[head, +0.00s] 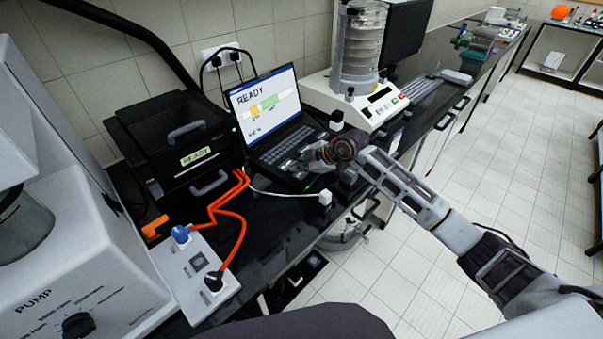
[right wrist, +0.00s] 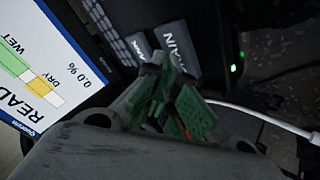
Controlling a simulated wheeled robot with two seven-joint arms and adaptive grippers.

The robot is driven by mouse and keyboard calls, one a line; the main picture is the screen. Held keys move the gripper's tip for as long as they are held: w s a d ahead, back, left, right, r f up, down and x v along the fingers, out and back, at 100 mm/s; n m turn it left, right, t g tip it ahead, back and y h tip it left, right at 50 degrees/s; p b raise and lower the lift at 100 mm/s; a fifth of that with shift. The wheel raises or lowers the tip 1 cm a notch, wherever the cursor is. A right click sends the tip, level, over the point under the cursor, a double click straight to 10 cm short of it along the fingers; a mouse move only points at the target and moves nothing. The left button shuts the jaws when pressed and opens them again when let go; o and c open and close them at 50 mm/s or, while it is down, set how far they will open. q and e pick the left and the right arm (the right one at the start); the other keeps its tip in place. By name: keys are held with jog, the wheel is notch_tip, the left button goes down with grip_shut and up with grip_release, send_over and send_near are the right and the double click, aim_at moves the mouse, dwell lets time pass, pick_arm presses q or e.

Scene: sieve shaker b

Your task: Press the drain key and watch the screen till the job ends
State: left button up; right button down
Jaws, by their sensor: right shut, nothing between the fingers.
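The laptop's screen (head: 266,118) reads READY above a bar with yellow and green parts. In the right wrist view the screen (right wrist: 40,75) shows READY, DRY, WET and 0.0 %. The drain key (right wrist: 177,42) is a grey key with its label partly readable, beside another labelled key (right wrist: 140,48). My right gripper (head: 298,166) is over the front right part of the laptop. In the right wrist view its fingertips (right wrist: 162,85) are shut and empty, just short of the drain key in the picture; I cannot tell whether they touch it. My left gripper is not in view.
A black box (head: 170,140) with handles stands left of the laptop, and a sieve stack on a white shaker (head: 357,100) stands behind right. Orange leads run to a socket box (head: 197,265). A white cable (head: 285,193) crosses the dark bench. A pump unit is at left.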

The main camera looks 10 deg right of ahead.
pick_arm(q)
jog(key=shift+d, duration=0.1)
pick_arm(e)
jog(key=shift+f, duration=0.25)
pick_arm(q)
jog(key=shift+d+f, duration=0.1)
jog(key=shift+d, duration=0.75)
pick_arm(e)
jog(key=shift+r+p, duration=0.85)
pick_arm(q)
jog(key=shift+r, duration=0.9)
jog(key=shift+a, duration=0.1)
